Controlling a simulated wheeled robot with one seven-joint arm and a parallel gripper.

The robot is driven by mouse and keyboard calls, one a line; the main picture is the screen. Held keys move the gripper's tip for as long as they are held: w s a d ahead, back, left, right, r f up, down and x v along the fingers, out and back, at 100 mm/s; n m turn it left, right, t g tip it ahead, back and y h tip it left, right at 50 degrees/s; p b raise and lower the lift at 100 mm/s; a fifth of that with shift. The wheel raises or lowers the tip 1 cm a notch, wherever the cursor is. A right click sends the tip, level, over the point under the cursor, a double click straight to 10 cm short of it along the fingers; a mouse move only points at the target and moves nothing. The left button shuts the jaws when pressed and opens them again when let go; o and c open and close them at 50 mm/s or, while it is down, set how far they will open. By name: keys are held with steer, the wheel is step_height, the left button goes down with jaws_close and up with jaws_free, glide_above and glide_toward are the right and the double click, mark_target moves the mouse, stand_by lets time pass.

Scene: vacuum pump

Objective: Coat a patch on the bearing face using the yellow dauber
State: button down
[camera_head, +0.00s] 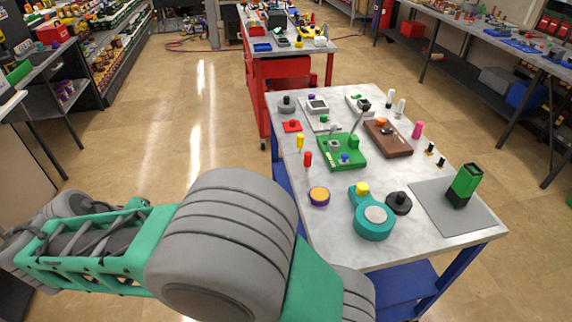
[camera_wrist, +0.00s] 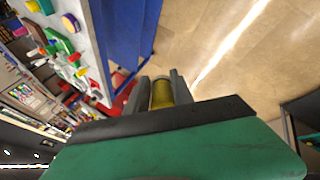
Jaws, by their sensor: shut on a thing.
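My gripper (camera_wrist: 162,90) is shut on a yellow cylinder that looks like the yellow dauber (camera_wrist: 161,94); its tip is hard to make out. The gripper is beside the table, over the floor, apart from the pump. In the head view the gripper is hidden behind my arm. The teal pump body (camera_head: 372,233) lies near the table's front edge, with a grey round face (camera_head: 377,214), seemingly the bearing face, and a yellow cap (camera_head: 362,188) at its upper left. I cannot tell any coating on the face.
The table (camera_head: 345,255) also holds a dark knobbed part (camera_head: 399,203), a purple-rimmed disc (camera_head: 319,196), a green board (camera_head: 343,150), a red-handled tool (camera_head: 308,158), a yellow-handled tool (camera_head: 300,141) and a green-black device (camera_head: 464,185) on a grey mat (camera_head: 425,194). Floor left of the table is open.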

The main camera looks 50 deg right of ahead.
steer(key=s+d+r+m+g, duration=0.1)
steer(key=s+d+m+g, duration=0.2)
steer(key=d, duration=0.9)
steer(key=s+d+m, duration=0.3)
steer(key=s+d, duration=0.2)
steer(key=d, duration=0.8)
steer(key=s+d+r+m+g, duration=0.1)
steer(key=s+d+m, duration=0.1)
steer(key=s+d, duration=0.45)
steer(key=s+d+m+g+y, duration=0.15)
steer(key=s+d, duration=0.25)
steer(key=s, duration=0.6)
steer(key=s+d+r+m+g, duration=0.1)
steer(key=s+d+m, duration=0.3)
steer(key=s, duration=0.5)
steer(key=shift+n, duration=0.75)
steer(key=f+b, duration=0.2)
steer(key=d+f+b, duration=0.1)
steer(key=f+b, duration=0.1)
steer(key=b, duration=0.1)
steer(key=shift+d+f, duration=0.15)
steer(key=shift+f, duration=0.25)
steer(key=shift+w, duration=0.1)
